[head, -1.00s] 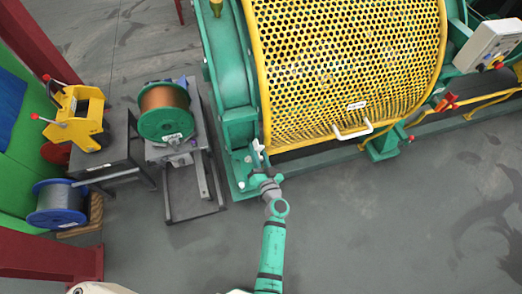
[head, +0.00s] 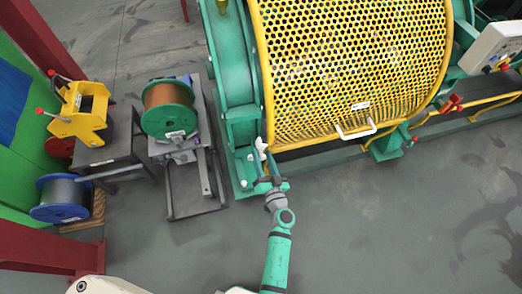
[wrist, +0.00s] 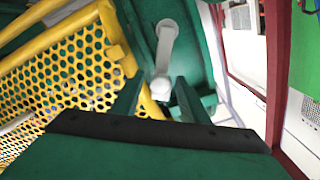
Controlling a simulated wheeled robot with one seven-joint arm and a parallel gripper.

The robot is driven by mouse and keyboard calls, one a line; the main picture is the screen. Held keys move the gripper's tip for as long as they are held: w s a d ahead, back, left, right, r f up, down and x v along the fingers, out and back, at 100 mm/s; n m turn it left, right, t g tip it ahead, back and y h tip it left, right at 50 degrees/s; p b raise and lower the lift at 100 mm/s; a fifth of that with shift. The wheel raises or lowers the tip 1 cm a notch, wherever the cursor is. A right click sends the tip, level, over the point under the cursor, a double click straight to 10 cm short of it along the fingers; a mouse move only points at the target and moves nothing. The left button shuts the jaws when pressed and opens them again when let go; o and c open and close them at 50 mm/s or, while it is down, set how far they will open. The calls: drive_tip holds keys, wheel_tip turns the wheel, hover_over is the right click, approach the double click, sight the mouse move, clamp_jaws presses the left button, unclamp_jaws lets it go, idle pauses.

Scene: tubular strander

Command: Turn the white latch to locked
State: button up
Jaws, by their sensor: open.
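The white latch (head: 262,147) is on the green frame at the lower left corner of the yellow mesh guard (head: 350,60). In the wrist view the latch (wrist: 167,45) is a white lever with a round end at the top and a white knob at its lower end. My gripper (head: 267,180) is just below the latch in the head view. In the wrist view my gripper (wrist: 158,84) is open, with its green fingers either side of the knob's line of sight. I cannot tell whether a finger touches the knob.
The guard has a white handle (head: 356,132). A copper wire spool (head: 168,110) stands on a grey stand to the left. A yellow fixture (head: 80,112) and a blue spool (head: 62,198) are farther left. The floor (head: 400,230) at lower right is clear.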

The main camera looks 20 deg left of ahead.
drive_tip(key=v, duration=0.6)
drive_tip(key=shift+s+d, duration=0.2)
drive_tip(key=shift+s, duration=0.1)
